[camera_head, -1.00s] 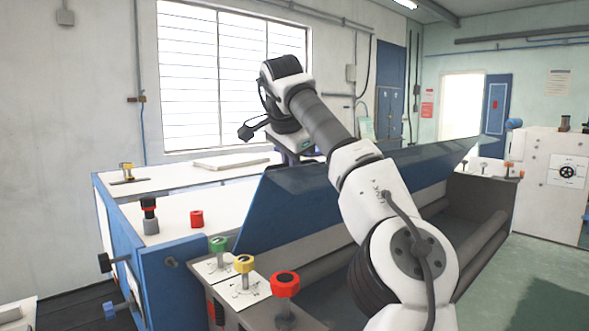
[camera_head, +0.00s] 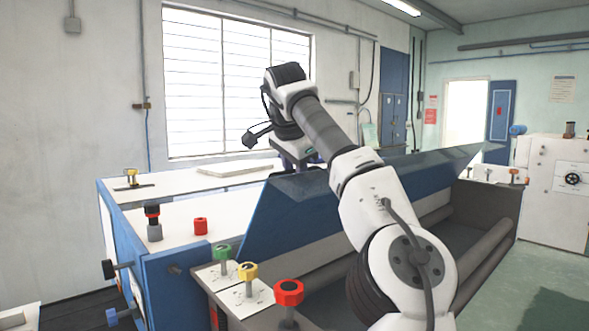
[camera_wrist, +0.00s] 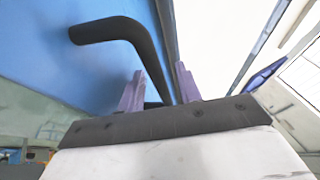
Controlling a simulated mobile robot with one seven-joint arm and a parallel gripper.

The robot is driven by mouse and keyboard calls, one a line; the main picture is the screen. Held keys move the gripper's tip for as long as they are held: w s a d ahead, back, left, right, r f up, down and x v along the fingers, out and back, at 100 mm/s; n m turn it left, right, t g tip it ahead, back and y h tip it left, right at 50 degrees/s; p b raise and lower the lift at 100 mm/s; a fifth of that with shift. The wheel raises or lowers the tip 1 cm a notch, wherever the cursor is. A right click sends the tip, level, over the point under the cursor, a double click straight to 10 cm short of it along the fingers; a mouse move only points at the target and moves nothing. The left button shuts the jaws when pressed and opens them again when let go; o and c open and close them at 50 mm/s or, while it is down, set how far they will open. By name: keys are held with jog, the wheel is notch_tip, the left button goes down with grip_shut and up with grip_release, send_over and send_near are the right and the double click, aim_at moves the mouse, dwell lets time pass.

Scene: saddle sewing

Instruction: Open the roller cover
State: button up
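The roller cover is a long blue panel (camera_head: 310,205) on the machine. In the head view it stands raised and tilted, with rollers (camera_head: 485,245) exposed in front of it. In the wrist view the blue cover (camera_wrist: 60,80) fills the left side. Its black bent handle (camera_wrist: 110,28) runs down between the purple fingers of my gripper (camera_wrist: 160,85). The fingers stand apart with small visible gaps beside the handle, so they look open around it. In the head view my fingers are hidden behind the cover's upper edge.
A red knob (camera_head: 288,291), a yellow knob (camera_head: 247,271) and a green knob (camera_head: 222,252) stand at the machine's near corner. A small red cap (camera_head: 200,226) sits on the white top. Another white machine (camera_head: 553,190) stands at right, with open green floor before it.

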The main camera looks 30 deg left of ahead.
jog(key=v, duration=0.7)
jog(key=shift+r, duration=0.15)
jog(key=shift+s, duration=0.1)
dwell(0.4)
